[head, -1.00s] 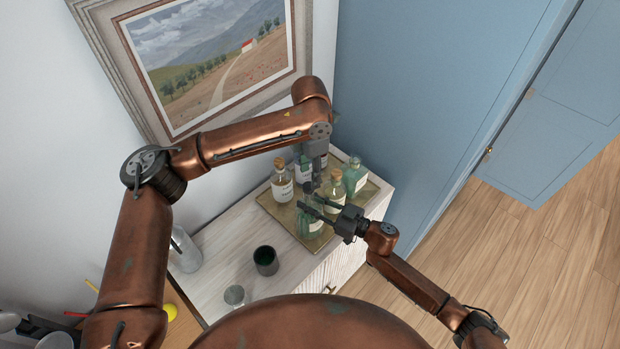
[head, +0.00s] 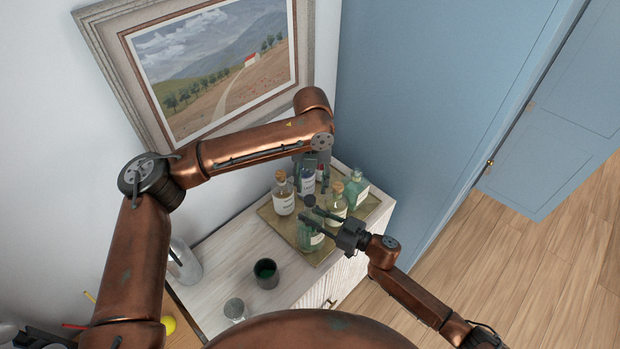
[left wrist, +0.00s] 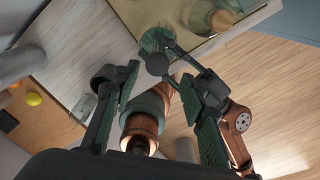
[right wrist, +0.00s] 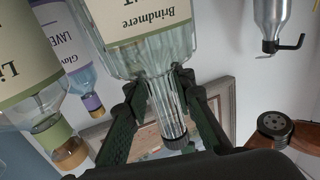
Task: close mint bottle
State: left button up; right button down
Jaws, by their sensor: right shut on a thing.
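The mint bottle (head: 309,239), green glass with a pale label, stands at the near side of the tray. A dark round cap (head: 310,200) is at its mouth; the left wrist view shows this cap (left wrist: 157,64) from above. I cannot tell how tightly it sits. My right gripper (head: 324,216) is shut around the bottle's neck (right wrist: 165,95), below the cap. My left gripper (head: 311,178) is above the cap, apart from it. Its fingers (left wrist: 160,74) are spread wide and empty.
The tray (head: 272,216) also holds a cork-stoppered bottle (head: 284,203), a lavender bottle (right wrist: 83,75) and other bottles close behind. A dark green cup (head: 266,274) and a clear glass (head: 235,309) stand on the cabinet (head: 222,262). The picture frame (head: 190,137) hangs behind.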

pick_arm(q)
jog(key=n, duration=0.6)
jog(key=shift+r, duration=0.2)
jog(key=n, duration=0.5)
jog(key=shift+r+n, duration=0.15)
jog(key=shift+n, duration=0.25)
jog(key=n, duration=0.5)
jog(key=shift+r+n, duration=0.15)
jog(key=shift+n, duration=0.15)
jog(key=n, duration=0.3)
jog(key=shift+r+n, duration=0.15)
jog(key=shift+n, duration=0.15)
jog(key=n, duration=0.4)
jog(key=shift+a+r, duration=0.1)
jog(key=n, duration=0.5)
jog(key=shift+r+n, duration=0.15)
jog(key=shift+n, duration=0.15)
jog(key=n, duration=0.5)
jog(key=shift+r+n, duration=0.2)
jog(key=shift+n, duration=0.1)
jog(key=n, duration=0.5)
jog(key=shift+s+a+r, duration=0.1)
